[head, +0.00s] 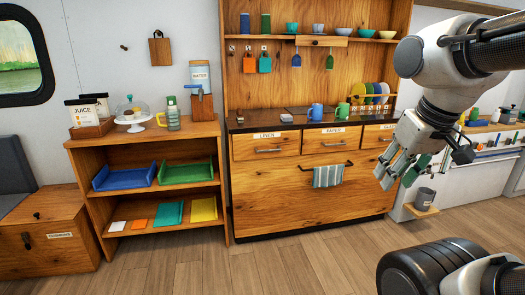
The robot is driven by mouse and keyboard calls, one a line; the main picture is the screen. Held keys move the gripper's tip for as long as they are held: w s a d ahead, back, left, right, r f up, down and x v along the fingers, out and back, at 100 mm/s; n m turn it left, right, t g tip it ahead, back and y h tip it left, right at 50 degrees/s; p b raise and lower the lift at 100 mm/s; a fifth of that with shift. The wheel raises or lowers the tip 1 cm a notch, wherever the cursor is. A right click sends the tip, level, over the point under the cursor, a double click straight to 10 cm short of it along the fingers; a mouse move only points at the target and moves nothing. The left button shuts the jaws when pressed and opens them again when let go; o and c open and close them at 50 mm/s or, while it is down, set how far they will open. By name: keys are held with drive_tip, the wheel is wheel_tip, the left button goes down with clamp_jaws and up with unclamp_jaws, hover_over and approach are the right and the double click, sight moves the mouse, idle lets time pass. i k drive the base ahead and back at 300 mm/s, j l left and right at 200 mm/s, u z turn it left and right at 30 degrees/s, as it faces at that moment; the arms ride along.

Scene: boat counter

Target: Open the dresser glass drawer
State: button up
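The wooden dresser (300,207) stands against the wall in the head view, with a row of three top drawers. The left drawer (265,144) is labelled LINEN and the middle drawer (331,138) PAPER. The right drawer (374,136) has a label too small and partly covered to read. All three look shut, with bar handles. My gripper (391,180) hangs in front of the dresser's right end, pointing down, fingers apart and empty. It covers part of that end, apart from the handles as far as I can tell.
A striped towel (328,176) hangs on the wide lower front's bar. A low shelf (150,147) with trays is at left. A grey cup (425,197) sits on a right ledge. Floor in front is clear.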

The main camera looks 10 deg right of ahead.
sight(376, 136)
drive_tip(key=i+l, duration=0.2)
drive_tip(key=i, duration=0.25)
drive_tip(key=i+l, duration=0.25)
drive_tip(key=i, duration=0.15)
drive_tip(key=i+l, duration=0.2)
drive_tip(key=i, duration=0.25)
drive_tip(key=i+l+u, duration=0.15)
drive_tip(key=l, duration=0.3)
drive_tip(key=i+l+u, duration=0.1)
drive_tip(key=l, duration=0.4)
drive_tip(key=i+l+u, duration=0.15)
drive_tip(key=l, duration=0.35)
drive_tip(key=i+l+u, duration=0.1)
drive_tip(key=l, duration=0.4)
drive_tip(key=k+l, duration=0.1)
drive_tip(key=l, duration=0.95)
drive_tip(key=k, duration=0.05)
